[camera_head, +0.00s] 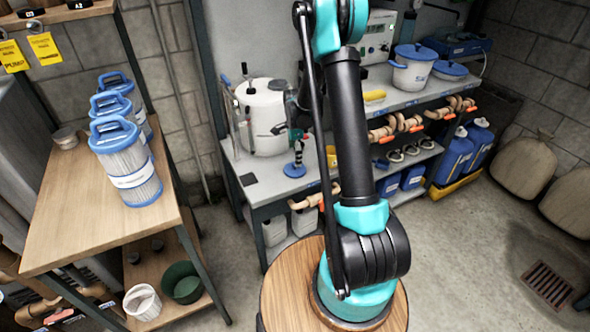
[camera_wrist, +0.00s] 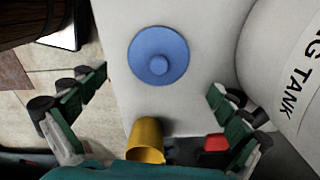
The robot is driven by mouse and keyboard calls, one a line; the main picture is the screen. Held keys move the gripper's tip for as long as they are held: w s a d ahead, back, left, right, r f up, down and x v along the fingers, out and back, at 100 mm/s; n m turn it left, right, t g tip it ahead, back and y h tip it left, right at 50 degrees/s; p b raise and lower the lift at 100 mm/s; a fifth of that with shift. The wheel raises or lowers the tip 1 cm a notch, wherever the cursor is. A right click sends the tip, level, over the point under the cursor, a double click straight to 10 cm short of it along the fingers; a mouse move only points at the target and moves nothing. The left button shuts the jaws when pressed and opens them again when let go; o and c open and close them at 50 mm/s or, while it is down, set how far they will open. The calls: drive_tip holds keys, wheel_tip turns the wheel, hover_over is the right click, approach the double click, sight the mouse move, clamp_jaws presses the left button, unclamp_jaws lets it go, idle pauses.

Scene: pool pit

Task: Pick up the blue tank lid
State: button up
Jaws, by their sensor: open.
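The blue lid (camera_wrist: 158,50), a round disc with a small knob, lies flat on the pale bench top in the wrist view. It also shows in the head view (camera_head: 295,171) on the bench, in front of the white tank (camera_head: 262,130). My gripper (camera_wrist: 158,82) is open and empty, with its green-and-black fingers spread left and right of the lid. The lid sits between and slightly beyond the fingertips in the picture, with no visible contact. In the head view my arm hides part of the bench, and the gripper is small and hard to make out.
A yellow cup (camera_wrist: 145,139) stands close to the lid, and the white tank's lettered side (camera_wrist: 285,80) is near the right finger. A red object (camera_wrist: 216,142) lies by that finger. A white pot with a blue lid (camera_head: 412,68) stands on the shelf. Blue-capped filters (camera_head: 127,165) stand left.

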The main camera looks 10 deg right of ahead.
sight(290, 170)
drive_tip(key=shift+s+f, duration=0.1)
drive_tip(key=shift+f, duration=2.65)
drive_tip(key=c, duration=1.4)
